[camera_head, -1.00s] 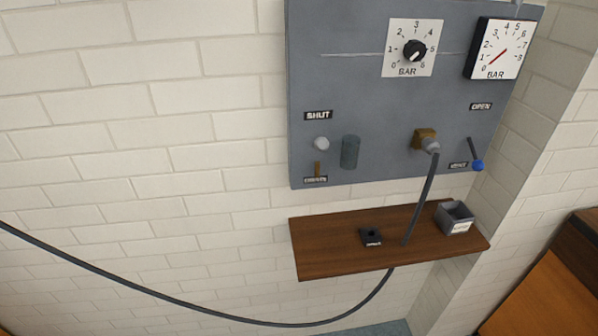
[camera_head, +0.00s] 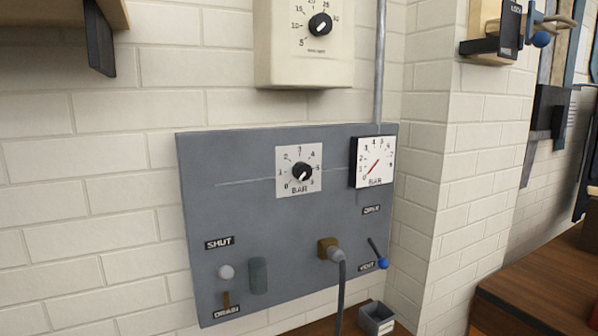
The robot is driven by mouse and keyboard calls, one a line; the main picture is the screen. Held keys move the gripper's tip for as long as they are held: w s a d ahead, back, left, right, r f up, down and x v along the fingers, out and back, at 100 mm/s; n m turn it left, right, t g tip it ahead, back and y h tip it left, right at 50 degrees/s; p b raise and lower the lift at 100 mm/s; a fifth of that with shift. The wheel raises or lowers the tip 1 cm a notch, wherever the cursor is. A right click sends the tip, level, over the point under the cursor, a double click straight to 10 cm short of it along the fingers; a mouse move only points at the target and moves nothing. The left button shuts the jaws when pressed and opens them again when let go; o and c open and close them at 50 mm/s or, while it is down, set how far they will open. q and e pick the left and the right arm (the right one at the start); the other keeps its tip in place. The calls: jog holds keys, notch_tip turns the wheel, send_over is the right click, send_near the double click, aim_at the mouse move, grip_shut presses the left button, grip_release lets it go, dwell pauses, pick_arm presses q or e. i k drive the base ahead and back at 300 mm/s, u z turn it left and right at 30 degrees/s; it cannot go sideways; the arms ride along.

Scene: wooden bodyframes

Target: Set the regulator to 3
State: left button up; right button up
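The regulator is a round black knob (camera_head: 302,171) on a white square dial plate (camera_head: 284,187) marked BAR, with numbers around it. The knob's pale pointer line points down and to the left, near the 0 mark. The plate sits on a grey wall panel (camera_head: 210,170). A square white gauge (camera_head: 374,162) marked BAR is to its right, and its red needle points down-left toward the low end. Neither of my grippers shows in this view.
A hose runs down from a brass fitting (camera_head: 327,247) on the panel. A blue-tipped lever (camera_head: 382,263) is at the right, and a pale knob (camera_head: 226,272) at lower left. A cream box with another dial (camera_head: 275,50) hangs above. A grey bin (camera_head: 376,318) stands below.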

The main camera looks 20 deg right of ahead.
aim_at(301, 171)
jog(key=z, duration=0.45)
jog(key=k, duration=1.05)
jog(key=u, duration=0.5)
jog(key=i, duration=1)
jog(key=z, duration=0.75)
jog(key=i, duration=0.6)
jog(key=z, duration=0.65)
